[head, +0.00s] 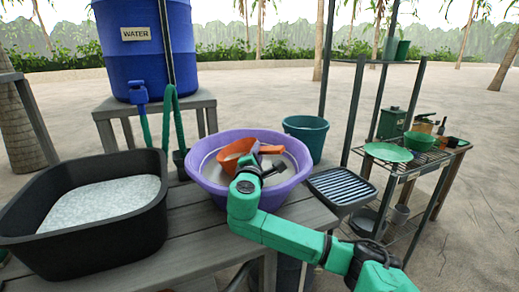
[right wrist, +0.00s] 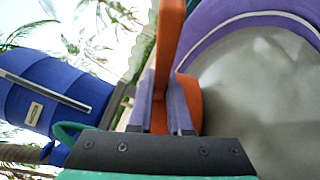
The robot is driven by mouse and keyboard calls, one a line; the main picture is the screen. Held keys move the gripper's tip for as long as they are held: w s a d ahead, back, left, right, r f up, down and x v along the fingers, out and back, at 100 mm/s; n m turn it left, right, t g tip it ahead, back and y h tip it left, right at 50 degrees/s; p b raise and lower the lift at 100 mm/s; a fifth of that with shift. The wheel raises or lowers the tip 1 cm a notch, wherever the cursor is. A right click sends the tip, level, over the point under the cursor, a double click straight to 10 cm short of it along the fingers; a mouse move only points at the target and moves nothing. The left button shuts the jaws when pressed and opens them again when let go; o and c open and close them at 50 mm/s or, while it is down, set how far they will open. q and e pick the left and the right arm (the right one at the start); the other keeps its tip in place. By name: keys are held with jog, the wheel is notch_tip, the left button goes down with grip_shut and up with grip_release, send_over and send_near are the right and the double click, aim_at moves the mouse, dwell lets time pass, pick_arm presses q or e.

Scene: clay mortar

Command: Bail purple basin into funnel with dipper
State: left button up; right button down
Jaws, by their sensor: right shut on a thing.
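The purple basin (head: 205,172) stands on the grey slatted table and holds greyish contents. The orange dipper (head: 232,153) is at the basin, its bowl over or in the contents; I cannot tell which. My right gripper (head: 262,160) is shut on the dipper's handle, above the basin. In the right wrist view the orange handle (right wrist: 170,40) lies between the fingers (right wrist: 162,105), with the basin (right wrist: 215,25) and its grey contents at the right. I cannot make out a funnel with certainty. My left gripper is not in view.
A black tub (head: 85,250) with pale contents stands left of the basin. A blue water barrel (head: 145,60) with a green hose (head: 168,110) stands behind. A teal bucket (head: 307,135) and a ribbed black tray (head: 345,188) are at the basin's right. A metal rack (head: 430,160) holds green dishes.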

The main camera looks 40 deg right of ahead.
jog(key=w+d+r+p, duration=0.1)
jog(key=p, duration=0.2)
jog(key=shift+w+r+m+g+y, duration=0.1)
jog(key=shift+w+m+g+y, duration=0.1)
jog(key=shift+m+g+y, duration=0.15)
jog(key=r+m, duration=0.1)
jog(key=s+r+m, duration=0.1)
jog(key=r, duration=0.1)
jog(key=r+m+p, duration=0.1)
jog(key=r, duration=0.1)
jog(key=shift+s+d+r+m, duration=0.15)
jog(key=shift+d+r+m, duration=0.1)
jog(key=shift+d, duration=0.1)
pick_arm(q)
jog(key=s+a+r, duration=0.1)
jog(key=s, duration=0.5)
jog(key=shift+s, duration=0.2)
pick_arm(e)
jog(key=shift+d, duration=0.15)
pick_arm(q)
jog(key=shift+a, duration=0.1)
